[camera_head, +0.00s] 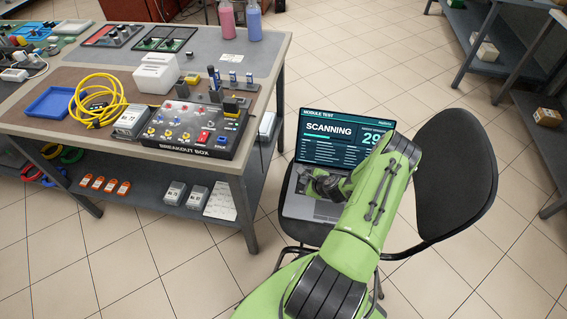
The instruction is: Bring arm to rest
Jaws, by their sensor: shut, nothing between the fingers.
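My green arm (375,205) reaches up from the bottom of the head view toward an open laptop (318,207). My gripper (325,186) is at the arm's end, over the laptop's keyboard and in front of its screen. It is small and dark here, and its fingers look closed with nothing held. I cannot tell whether it touches the keys. The laptop stands on the seat of a black chair (455,175). Its screen reads "SCANNING" under "MODULE TEST"; my arm hides part of the screen and the keyboard's right side.
A workbench (255,180) stands at the left, with a breakout box (195,130), a yellow cable coil (98,100), a blue tray (50,103) and a white box (156,74) on top. Grey shelves (490,50) stand at the upper right. Tiled floor is free between bench and chair.

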